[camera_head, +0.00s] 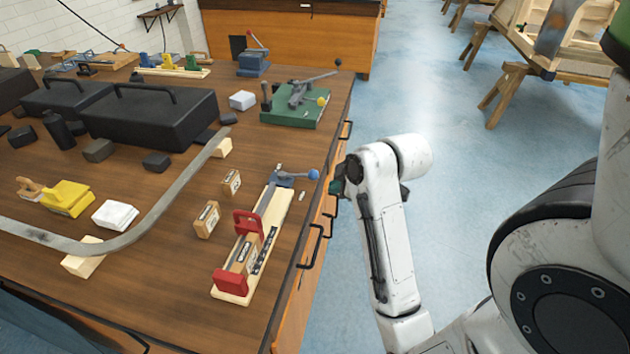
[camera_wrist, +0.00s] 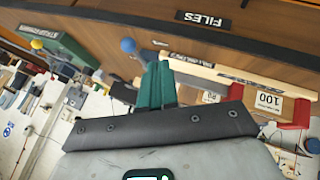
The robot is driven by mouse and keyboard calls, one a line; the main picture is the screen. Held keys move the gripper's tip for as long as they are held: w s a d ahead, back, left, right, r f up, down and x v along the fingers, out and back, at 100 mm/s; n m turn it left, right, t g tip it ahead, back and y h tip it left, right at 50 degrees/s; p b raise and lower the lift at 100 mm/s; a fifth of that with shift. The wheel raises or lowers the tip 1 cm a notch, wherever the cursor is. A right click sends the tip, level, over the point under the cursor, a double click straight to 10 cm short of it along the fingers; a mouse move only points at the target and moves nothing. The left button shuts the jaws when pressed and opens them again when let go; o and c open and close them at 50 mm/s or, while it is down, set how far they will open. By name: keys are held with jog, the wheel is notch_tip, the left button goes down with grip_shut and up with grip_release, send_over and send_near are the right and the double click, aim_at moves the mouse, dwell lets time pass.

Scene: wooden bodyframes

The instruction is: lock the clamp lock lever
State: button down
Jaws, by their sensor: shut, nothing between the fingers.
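A clamp fixture (camera_head: 232,283) with a pale wooden base and red end blocks lies near the table's right edge. Its lever ends in a blue ball (camera_head: 313,174) at the far end, pointing right toward the table edge. The blue ball also shows in the wrist view (camera_wrist: 128,45), left of my gripper's green fingers. My gripper (camera_head: 336,187) is just right of the ball; its fingers are mostly hidden by the wrist in the head view. In the wrist view my gripper (camera_wrist: 159,66) is shut and empty. Contact with the lever cannot be told.
A green-based clamp (camera_head: 292,112) with a yellow ball and a long lever stands farther back. Small wooden blocks (camera_head: 207,219) lie left of the fixture. Black drawer handles (camera_head: 312,246) stick out from the table front.

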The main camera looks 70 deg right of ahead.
jog(key=x, duration=1)
jog(key=shift+f, duration=0.1)
jog(key=shift+w+d+r+p, duration=0.15)
jog(key=shift+w+d+p, duration=0.05)
jog(key=shift+d, duration=0.4)
jog(key=shift+w+d+r+p, duration=0.15)
jog(key=shift+w+d+p, duration=0.1)
jog(key=shift+d, duration=0.35)
jog(key=shift+w+d+r+p, duration=0.15)
jog(key=shift+w+d+p, duration=0.05)
jog(key=shift+d, duration=0.4)
jog(key=shift+d, duration=0.15)
